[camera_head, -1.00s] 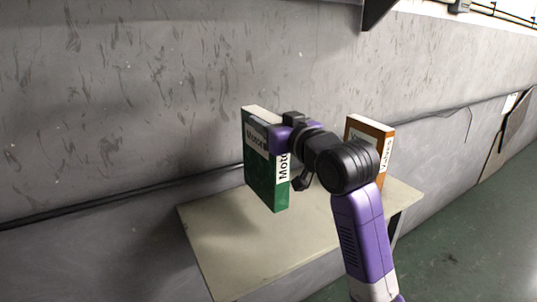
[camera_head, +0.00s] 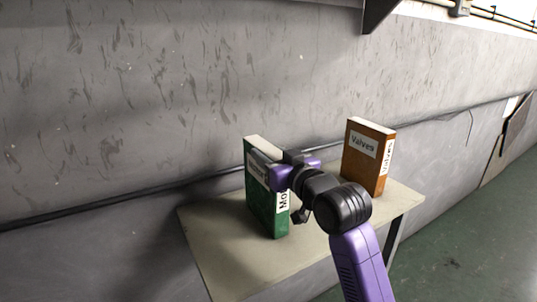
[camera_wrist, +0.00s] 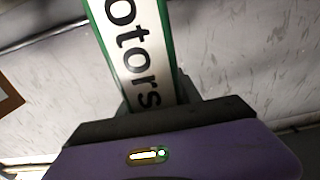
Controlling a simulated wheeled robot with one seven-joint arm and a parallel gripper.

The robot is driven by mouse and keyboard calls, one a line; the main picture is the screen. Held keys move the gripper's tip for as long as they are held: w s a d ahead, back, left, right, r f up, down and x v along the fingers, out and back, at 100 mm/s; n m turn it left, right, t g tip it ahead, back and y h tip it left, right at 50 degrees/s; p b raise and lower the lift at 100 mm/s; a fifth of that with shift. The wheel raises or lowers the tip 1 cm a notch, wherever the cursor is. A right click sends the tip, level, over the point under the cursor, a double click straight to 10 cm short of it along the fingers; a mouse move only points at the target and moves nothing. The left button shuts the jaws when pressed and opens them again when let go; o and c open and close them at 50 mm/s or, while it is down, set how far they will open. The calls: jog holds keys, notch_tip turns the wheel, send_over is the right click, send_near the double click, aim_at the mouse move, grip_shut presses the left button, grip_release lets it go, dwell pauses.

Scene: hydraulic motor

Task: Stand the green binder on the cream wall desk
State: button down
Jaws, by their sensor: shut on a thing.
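The green binder (camera_head: 262,211) stands upright in the head view, over the left part of the cream wall desk (camera_head: 222,259). Its lower edge appears at or very close to the desk top; I cannot tell whether it touches. My gripper (camera_head: 270,172) is shut on the binder's upper part from the right, covering some of its labels. In the wrist view, the binder's spine (camera_wrist: 131,35) with the letters "otors" runs down between the jaws of my gripper (camera_wrist: 155,108).
An orange-brown binder (camera_head: 366,160) labelled "Valves" stands upright on the desk's right part, with a gap to the green one. The grey wall (camera_head: 120,110) with a dark cable runs behind the desk. A dark bracket (camera_head: 378,12) juts out above. The desk's front left is bare.

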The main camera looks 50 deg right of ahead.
jog(key=c, duration=0.8)
grip_release()
jog(key=shift+f, duration=0.1)
jog(key=shift+r, duration=0.2)
jog(key=shift+p+v, duration=1.65)
jog(key=shift+v, duration=4.35)
jog(key=shift+f, duration=0.1)
